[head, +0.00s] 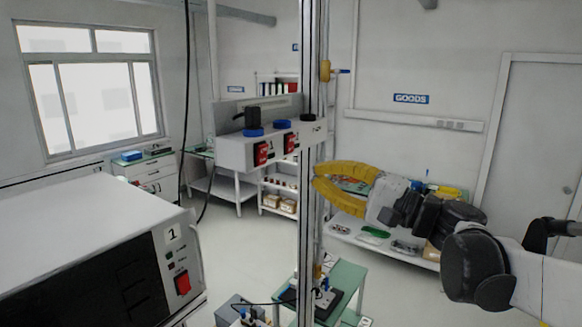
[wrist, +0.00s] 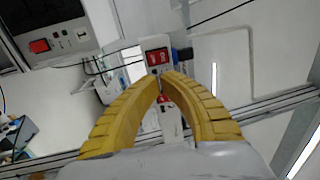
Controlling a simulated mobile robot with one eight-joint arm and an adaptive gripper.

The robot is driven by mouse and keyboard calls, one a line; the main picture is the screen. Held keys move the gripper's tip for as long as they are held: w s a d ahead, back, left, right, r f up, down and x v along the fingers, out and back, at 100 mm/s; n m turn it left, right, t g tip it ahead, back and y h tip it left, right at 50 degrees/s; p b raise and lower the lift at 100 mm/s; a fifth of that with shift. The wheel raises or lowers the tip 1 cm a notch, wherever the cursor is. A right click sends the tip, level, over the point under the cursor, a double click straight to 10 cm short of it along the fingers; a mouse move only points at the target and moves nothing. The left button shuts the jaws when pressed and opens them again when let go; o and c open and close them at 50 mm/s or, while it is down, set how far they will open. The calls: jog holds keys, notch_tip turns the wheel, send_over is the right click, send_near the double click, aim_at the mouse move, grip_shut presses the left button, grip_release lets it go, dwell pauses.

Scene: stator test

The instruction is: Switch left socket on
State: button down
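The white socket box (head: 235,150) is mounted by the metal post. It has two red switches on its front: the left one (head: 261,153) and the right one (head: 290,143). Blue sockets sit on top; a black plug (head: 252,117) stands in the left one. My gripper (head: 315,174) has yellow fingers and is right of the box and post, pointing left. In the wrist view the fingertips (wrist: 162,76) meet, with nothing held. One red switch (wrist: 158,57) shows just beyond the tips, and another shows partly between the fingers. Whether either switch is on cannot be told.
The vertical metal post (head: 312,100) stands between the box and my gripper in the head view. A black-fronted device (head: 110,275) marked 1, with its own red switch, is at the lower left. A green table (head: 348,280) stands below. Shelves line the back wall.

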aim_at(265, 153)
jog(key=p+x, duration=0.3)
jog(key=x, duration=0.9)
jog(key=shift+w+a, duration=0.1)
